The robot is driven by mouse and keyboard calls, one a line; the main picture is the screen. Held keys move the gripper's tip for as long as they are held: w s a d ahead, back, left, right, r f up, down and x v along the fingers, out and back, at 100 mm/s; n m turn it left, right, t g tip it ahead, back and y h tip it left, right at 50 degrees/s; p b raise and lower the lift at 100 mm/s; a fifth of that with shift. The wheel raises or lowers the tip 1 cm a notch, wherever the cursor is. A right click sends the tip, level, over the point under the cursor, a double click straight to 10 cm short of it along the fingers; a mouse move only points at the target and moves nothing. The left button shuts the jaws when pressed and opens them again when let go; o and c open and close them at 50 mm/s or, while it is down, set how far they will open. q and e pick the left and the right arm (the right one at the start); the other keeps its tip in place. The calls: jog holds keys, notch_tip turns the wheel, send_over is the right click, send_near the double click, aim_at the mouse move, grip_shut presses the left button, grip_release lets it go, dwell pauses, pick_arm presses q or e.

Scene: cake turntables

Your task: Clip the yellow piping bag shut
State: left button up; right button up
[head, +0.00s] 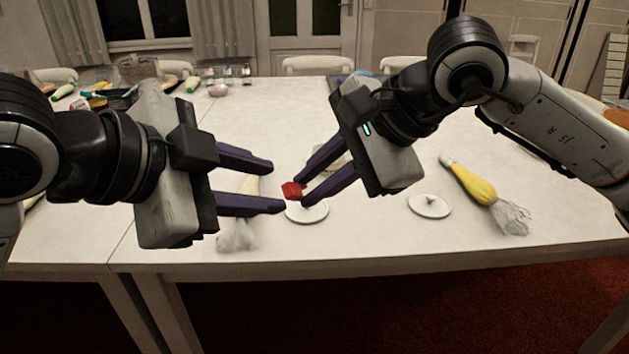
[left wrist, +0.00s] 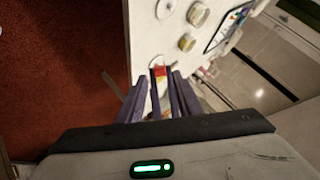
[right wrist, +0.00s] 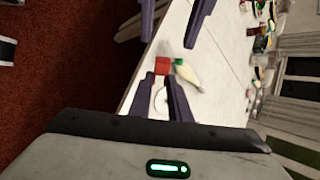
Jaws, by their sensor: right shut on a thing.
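The yellow piping bag (head: 478,188) lies on the right of the white table, its clear crumpled end toward the front edge. No gripper touches it. My right gripper (head: 302,190) is shut on a small red clip (head: 292,190), held at its fingertips above the table near the middle. The clip also shows in the left wrist view (left wrist: 159,71) and the right wrist view (right wrist: 161,66). My left gripper (head: 278,187) is open, its fingertips close to the clip on the left. I cannot tell whether they touch it.
A pale piping bag (head: 240,234) lies below my left gripper, partly hidden. Two white discs stand on the table, one (head: 306,214) below the clip and one (head: 430,206) near the yellow bag. Several items, including a pink one (head: 217,90), crowd the back left. The front right is clear.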

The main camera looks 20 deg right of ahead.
aim_at(288, 191)
pick_arm(q)
jog(key=shift+x, duration=1.95)
jog(key=c, duration=0.8)
jog(key=shift+o, duration=0.2)
pick_arm(e)
jog(key=o, duration=0.9)
jog(key=v, duration=0.8)
jog(key=shift+s+f, duration=0.1)
